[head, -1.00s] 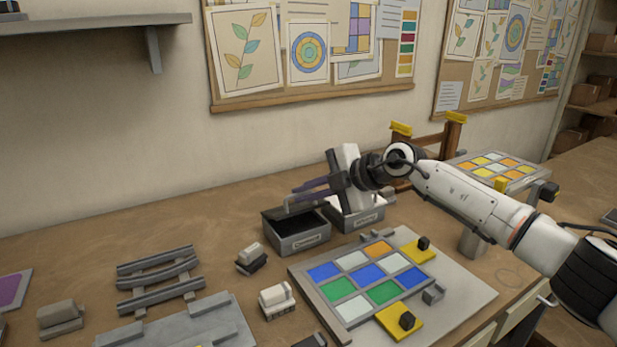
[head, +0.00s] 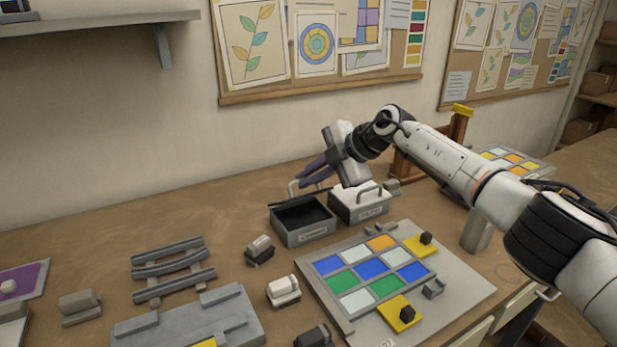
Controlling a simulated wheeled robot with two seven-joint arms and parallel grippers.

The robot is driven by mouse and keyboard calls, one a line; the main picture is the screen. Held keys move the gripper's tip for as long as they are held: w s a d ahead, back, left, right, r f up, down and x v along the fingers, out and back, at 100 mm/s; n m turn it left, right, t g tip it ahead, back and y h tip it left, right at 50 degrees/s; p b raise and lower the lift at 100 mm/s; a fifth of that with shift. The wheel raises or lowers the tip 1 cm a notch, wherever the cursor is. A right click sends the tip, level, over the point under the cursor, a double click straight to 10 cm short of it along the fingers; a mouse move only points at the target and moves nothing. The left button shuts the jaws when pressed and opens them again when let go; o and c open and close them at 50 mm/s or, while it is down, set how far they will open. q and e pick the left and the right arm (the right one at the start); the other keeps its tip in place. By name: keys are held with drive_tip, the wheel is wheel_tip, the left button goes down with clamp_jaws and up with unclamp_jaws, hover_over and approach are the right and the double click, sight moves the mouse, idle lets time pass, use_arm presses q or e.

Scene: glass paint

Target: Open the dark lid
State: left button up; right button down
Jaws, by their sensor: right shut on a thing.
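A grey bin with a dark top or inside (head: 302,222) stands on the bench, left of a matching bin with a white lid (head: 345,204). My right gripper (head: 303,182) reaches in from the right, above the back of the dark bin. Its purple fingers are shut on a grey loop handle (head: 291,188) at that back edge. My left gripper is out of view.
A board of coloured glass tiles (head: 465,292) lies in front of the bins, with yellow pieces on it. Grey rails (head: 172,268), a grey tray (head: 190,322) and small blocks (head: 283,290) lie left. A wooden rack (head: 407,172) stands behind my arm.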

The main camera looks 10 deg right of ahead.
drive_tip(key=c, duration=2.2)
unclamp_jaws()
drive_tip(key=shift+d, duration=0.1)
drive_tip(key=b+v, duration=0.1)
drive_tip(key=v, duration=0.9)
drive_tip(key=shift+s+r+b, duration=0.1)
drive_tip(key=shift+b, duration=0.25)
